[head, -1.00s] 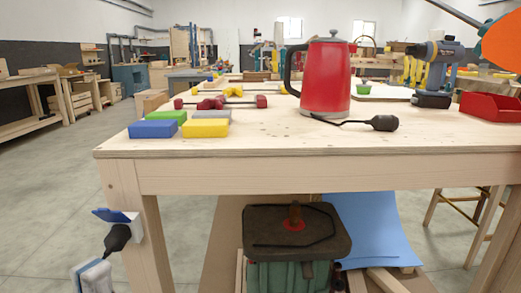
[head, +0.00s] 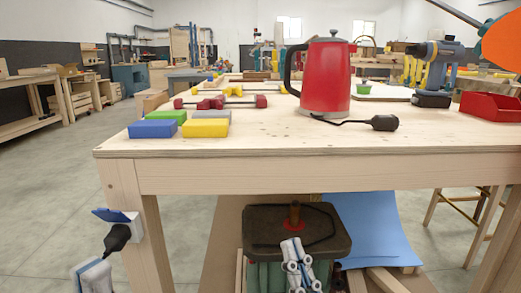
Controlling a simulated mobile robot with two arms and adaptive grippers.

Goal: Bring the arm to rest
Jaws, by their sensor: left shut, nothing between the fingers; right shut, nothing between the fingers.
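My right gripper (head: 293,243) shows at the bottom centre. Its two white and grey fingers point up and are close together, shut and empty, in front of the machine under the table. My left gripper (head: 92,268) appears at the bottom left, partly cut off by the picture edge. It is shut and sits just below a black plug (head: 117,238). The plug is at a white socket box with a blue flap (head: 131,224) on the table's left front leg. Whether the plug is fully in is unclear. Both arms are mostly out of view.
The wooden table (head: 300,160) holds a red kettle (head: 325,80), its black plug (head: 384,123), coloured blocks (head: 152,129), a drill (head: 437,70) and a red bin (head: 490,106). A dark-topped machine (head: 265,225) and blue sheet (head: 365,230) are underneath. Floor at left is open.

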